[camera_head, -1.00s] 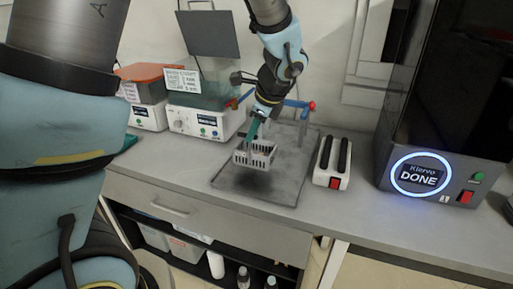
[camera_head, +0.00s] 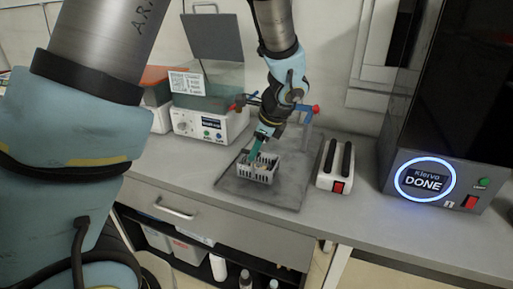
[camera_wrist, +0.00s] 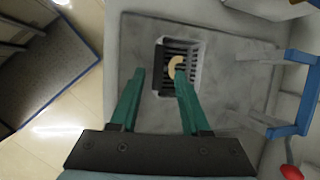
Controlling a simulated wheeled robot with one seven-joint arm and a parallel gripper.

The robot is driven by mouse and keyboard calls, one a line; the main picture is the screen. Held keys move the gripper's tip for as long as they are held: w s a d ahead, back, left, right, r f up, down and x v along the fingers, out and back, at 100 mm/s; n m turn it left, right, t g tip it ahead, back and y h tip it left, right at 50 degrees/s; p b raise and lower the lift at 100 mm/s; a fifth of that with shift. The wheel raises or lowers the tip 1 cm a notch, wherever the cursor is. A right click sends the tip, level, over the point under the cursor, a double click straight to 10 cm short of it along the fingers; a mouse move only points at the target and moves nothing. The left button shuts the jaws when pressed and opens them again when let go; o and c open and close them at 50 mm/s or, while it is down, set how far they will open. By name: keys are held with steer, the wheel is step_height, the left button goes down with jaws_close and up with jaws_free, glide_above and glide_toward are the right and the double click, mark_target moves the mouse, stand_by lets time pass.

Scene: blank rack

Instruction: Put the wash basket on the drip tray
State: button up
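The wash basket (camera_head: 262,170), a small pale slotted basket, appears to rest upright on the drip tray (camera_head: 285,193), a flat dark grey tray on the counter. In the wrist view, the basket (camera_wrist: 199,60) holds a beige curved item, and bare tray (camera_wrist: 232,75) surrounds it. My gripper (camera_head: 254,154) is just above the basket in the head view. In the wrist view, its two green fingers (camera_wrist: 160,71) are spread apart. The left finger is outside the basket's left wall and the right one overlaps the basket's interior. Exact fingertip contact is hard to tell.
A white device with two black slots (camera_head: 335,166) stands right of the tray. A dark machine with a lit "DONE" ring (camera_head: 425,179) is farther right. A bath unit (camera_head: 211,125) stands at the back left.

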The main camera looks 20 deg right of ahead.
steer(key=v, duration=1.2)
steer(key=shift+b, duration=0.4)
steer(key=a+f+n+g+h, duration=0.1)
steer(key=a+f+n, duration=0.2)
steer(key=a+n, duration=0.9)
steer(key=a+f+n+g, duration=0.2)
steer(key=a+f+n, duration=0.2)
steer(key=a+n, duration=0.9)
steer(key=a, duration=0.6)
steer(key=shift+w+h, duration=0.4)
